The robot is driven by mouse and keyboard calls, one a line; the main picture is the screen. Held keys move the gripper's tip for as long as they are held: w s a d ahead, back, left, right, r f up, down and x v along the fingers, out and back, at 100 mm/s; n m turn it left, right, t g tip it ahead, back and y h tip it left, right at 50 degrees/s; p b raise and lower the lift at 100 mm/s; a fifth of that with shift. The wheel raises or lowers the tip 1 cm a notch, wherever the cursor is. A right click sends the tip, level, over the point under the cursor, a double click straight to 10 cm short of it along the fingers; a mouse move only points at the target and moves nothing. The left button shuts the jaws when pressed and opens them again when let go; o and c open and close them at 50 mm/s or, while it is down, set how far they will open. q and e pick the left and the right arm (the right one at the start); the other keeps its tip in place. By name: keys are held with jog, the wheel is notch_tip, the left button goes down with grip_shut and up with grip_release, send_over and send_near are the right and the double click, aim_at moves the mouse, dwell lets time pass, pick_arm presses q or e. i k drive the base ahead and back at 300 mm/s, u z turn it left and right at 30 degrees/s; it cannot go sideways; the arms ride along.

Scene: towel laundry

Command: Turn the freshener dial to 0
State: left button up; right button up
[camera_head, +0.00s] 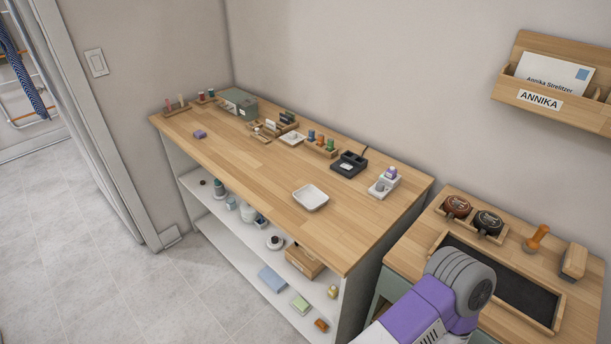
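A small white device with a purple part on top (384,182) stands near the right end of the long wooden counter (235,172). It may be the freshener, but it is too small for me to make out a dial or any number. A purple and grey link of one of my arms shows at the bottom right. Neither of my grippers is in view.
A black tray-like device (348,165), a white dish (310,197), wooden racks of small items and a grey-green box (238,103) stand on the counter. A lower wooden cabinet (405,255) on the right holds stamps. The counter's front middle is clear.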

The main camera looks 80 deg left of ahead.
aim_at(380, 186)
jog(key=u, duration=2.25)
